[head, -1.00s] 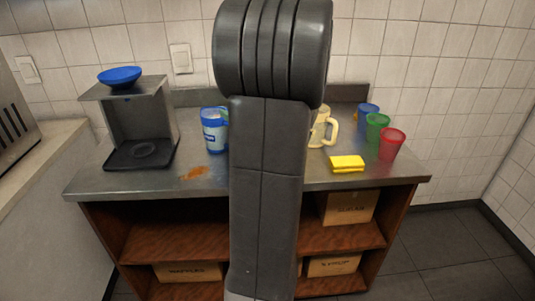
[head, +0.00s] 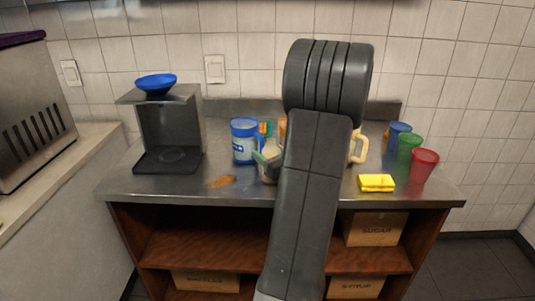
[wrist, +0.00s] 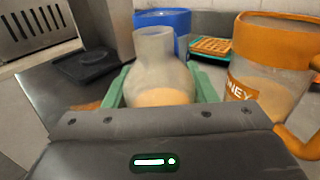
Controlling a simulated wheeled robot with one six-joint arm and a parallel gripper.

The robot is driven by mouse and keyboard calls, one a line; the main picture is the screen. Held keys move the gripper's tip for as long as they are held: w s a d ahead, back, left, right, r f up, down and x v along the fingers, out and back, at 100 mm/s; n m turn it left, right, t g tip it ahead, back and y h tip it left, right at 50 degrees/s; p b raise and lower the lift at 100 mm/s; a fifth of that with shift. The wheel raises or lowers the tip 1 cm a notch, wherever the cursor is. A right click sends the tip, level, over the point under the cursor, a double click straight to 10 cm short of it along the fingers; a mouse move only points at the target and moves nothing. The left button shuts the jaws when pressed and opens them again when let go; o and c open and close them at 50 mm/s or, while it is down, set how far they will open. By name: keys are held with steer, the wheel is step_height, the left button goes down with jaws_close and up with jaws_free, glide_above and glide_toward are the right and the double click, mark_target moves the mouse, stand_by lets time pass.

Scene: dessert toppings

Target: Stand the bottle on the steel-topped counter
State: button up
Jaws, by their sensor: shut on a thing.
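The bottle (wrist: 155,60) is pale and translucent with an open neck and peach-coloured contents low down. In the wrist view it is upright between the green fingers of my gripper (wrist: 160,88), which is shut on it. In the head view the bottle (head: 268,174) shows in part left of my arm, at the steel-topped counter (head: 240,192), behind the front edge. My arm hides the rest of it. I cannot tell whether its base touches the steel.
A blue jug (head: 243,141) is close behind the bottle; an orange honey jug (wrist: 268,62) is close on its right. A brown spill (head: 221,182) lies front left. A dispenser stand (head: 170,130) is left; a yellow sponge (head: 377,183) and coloured cups (head: 424,165) are right.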

steer(key=shift+f, duration=0.1)
steer(key=o, duration=1.2)
steer(key=shift+s+d, duration=0.1)
steer(key=v, duration=1.1)
steer(key=shift+s+d, duration=0.2)
steer(key=shift+s, duration=0.15)
